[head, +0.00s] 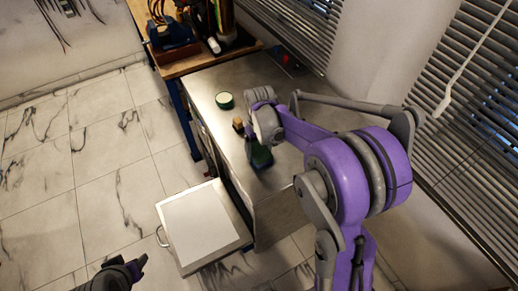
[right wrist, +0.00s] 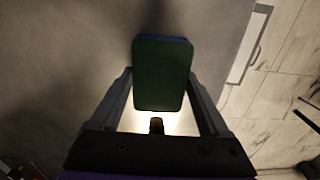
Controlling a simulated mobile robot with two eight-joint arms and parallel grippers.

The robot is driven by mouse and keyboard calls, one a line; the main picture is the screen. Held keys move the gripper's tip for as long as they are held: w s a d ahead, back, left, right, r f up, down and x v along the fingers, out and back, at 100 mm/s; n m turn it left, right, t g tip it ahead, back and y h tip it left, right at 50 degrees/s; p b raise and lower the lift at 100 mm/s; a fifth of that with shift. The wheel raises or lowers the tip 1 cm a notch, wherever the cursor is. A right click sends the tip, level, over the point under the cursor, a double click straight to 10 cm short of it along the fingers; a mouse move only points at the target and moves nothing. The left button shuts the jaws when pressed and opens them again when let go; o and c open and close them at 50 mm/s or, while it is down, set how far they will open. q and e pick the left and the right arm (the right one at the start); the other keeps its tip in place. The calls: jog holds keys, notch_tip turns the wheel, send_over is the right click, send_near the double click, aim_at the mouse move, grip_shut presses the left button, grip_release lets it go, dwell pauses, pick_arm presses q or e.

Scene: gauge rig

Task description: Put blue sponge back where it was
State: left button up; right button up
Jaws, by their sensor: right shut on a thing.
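The blue sponge (right wrist: 163,74) shows in the right wrist view as a dark green slab with a thin blue edge along its top. My right gripper (right wrist: 160,92) is shut on it, one finger on each side. In the head view the sponge (head: 262,157) is a small dark green patch at the end of my right arm, over the grey metal counter (head: 225,125) near its front edge. Whether it touches the counter I cannot tell. My left gripper (head: 135,268) is at the bottom left of the head view, away from the counter; its opening is unclear.
An open drawer with a white top (head: 200,228) sticks out below the counter. A wooden bench (head: 190,66) with tools stands behind. The tiled floor at left is clear.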

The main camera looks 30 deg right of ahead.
aim_at(260, 151)
jog(key=o, duration=0.7)
jog(key=shift+f, duration=0.2)
jog(key=o, duration=0.3)
jog(key=shift+r, duration=0.1)
jog(key=shift+o, duration=0.2)
jog(key=shift+r, duration=0.25)
notch_tip(260, 151, up, 11)
jog(key=s+a+f+t, duration=0.2)
jog(key=s+a, duration=0.2)
jog(key=s, duration=0.4)
jog(key=s+a+f+t+p, duration=0.1)
jog(key=s+a+f+t, duration=0.1)
jog(key=s+a, duration=0.3)
jog(key=s+t, duration=0.1)
jog(key=s, duration=0.3)
jog(key=shift+s+t, duration=0.3)
